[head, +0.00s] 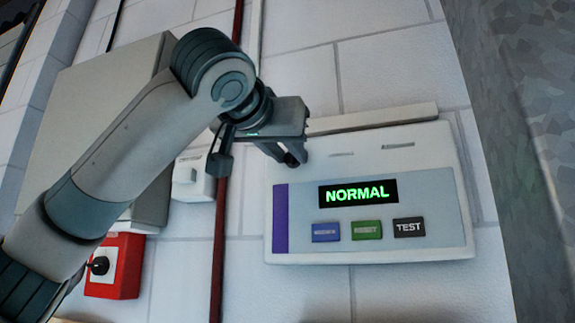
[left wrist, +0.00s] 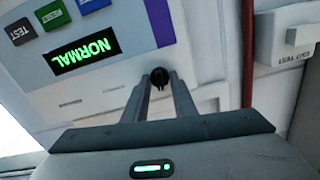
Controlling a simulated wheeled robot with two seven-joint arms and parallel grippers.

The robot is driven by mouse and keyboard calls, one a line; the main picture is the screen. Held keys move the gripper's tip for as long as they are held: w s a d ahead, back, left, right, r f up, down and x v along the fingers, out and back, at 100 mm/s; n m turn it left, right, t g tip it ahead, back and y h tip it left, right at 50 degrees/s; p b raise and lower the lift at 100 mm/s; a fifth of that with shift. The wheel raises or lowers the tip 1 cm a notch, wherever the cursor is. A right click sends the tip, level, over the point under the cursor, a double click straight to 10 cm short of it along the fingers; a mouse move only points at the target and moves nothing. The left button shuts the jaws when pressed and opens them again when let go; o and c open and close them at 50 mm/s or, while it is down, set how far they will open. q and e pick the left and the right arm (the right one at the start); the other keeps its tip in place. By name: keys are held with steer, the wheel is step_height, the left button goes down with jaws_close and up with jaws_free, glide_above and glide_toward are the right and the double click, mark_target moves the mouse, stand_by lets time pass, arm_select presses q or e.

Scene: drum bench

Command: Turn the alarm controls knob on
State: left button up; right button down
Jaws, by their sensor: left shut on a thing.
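The white alarm panel (head: 405,210) is on the tiled wall, with a green NORMAL display (head: 358,192). It also shows upside down in the left wrist view (left wrist: 115,85). My left gripper (head: 293,160) is at the panel's upper left corner. In the left wrist view its fingertips (left wrist: 160,82) are shut on a small dark round knob (left wrist: 160,74) on the panel. The knob's marking cannot be read, and in the head view the gripper hides the knob. My right gripper is in neither view.
Blue, green and grey TEST (head: 409,228) buttons sit below the display. A red pipe (head: 222,220) runs left of the panel. A small white switch box (head: 192,178) is beyond it. A red box (head: 115,268) with a black knob is lower left.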

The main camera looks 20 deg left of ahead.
arm_select(q)
steer(key=shift+d+f+m+b, duration=0.1)
steer(key=shift+f+m+b, duration=0.1)
steer(key=shift+m+b, duration=0.9)
steer(key=shift+r+m+b, duration=0.15)
steer(key=shift+m+b, duration=0.3)
steer(key=shift+m, duration=0.65)
steer(key=m, duration=0.5)
steer(key=shift+m, duration=0.3)
steer(key=m, duration=0.2)
steer(key=shift+m, duration=1.9)
